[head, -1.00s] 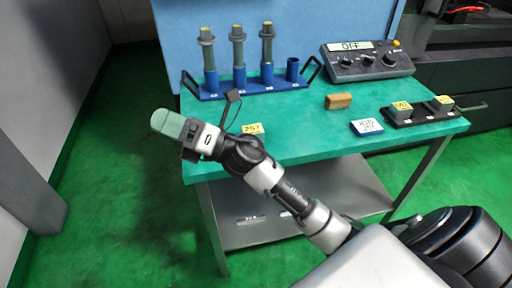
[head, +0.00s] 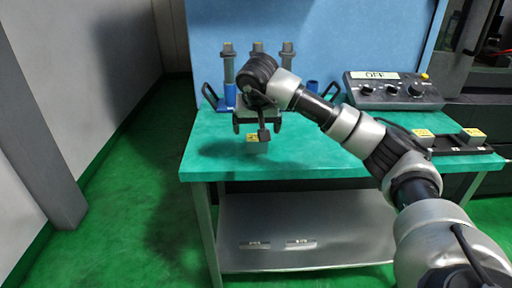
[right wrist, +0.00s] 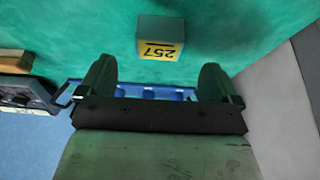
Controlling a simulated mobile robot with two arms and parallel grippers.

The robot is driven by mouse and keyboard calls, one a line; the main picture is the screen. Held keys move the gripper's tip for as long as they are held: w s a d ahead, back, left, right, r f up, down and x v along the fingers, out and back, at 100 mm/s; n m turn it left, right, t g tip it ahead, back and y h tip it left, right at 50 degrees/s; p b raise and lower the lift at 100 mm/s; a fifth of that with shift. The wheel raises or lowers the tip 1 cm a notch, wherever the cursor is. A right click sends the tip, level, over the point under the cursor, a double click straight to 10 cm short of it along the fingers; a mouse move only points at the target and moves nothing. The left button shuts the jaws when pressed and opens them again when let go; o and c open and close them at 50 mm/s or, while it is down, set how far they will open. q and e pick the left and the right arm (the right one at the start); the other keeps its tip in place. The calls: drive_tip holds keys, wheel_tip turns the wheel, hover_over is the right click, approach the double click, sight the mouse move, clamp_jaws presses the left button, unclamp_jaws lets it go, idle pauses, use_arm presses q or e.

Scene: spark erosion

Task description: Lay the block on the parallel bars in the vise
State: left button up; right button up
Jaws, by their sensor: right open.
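The block (head: 260,148), grey with a yellow label, sits on the green table near its front left edge. In the right wrist view the grey block (right wrist: 160,32) shows its yellow 257 label upside down. My right gripper (head: 257,126) is over it in the head view, pointing down. In the right wrist view my right gripper (right wrist: 157,78) has its fingers spread wide and empty, with the block apart from the fingertips. The vise and parallel bars are not in view. My left gripper is not in view.
A blue rack (head: 231,96) with upright tool holders stands behind my gripper. A control box (head: 392,92) reading OFF is at the back right. A black tray (head: 457,149) with two labelled blocks lies at the right. My right arm covers the table's middle.

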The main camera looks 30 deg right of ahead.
sight(257, 138)
drive_tip(key=x, duration=0.7)
drive_tip(key=shift+w+d+b, duration=0.2)
drive_tip(key=shift+b, duration=0.1)
drive_tip(key=shift+d+f, duration=0.1)
drive_tip(key=shift+f, duration=0.15)
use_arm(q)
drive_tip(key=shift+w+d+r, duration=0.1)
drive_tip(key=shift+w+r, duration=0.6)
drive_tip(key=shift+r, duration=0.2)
use_arm(e)
drive_tip(key=c, duration=1.3)
drive_tip(key=shift+w+r, duration=0.1)
drive_tip(key=shift+r, duration=0.05)
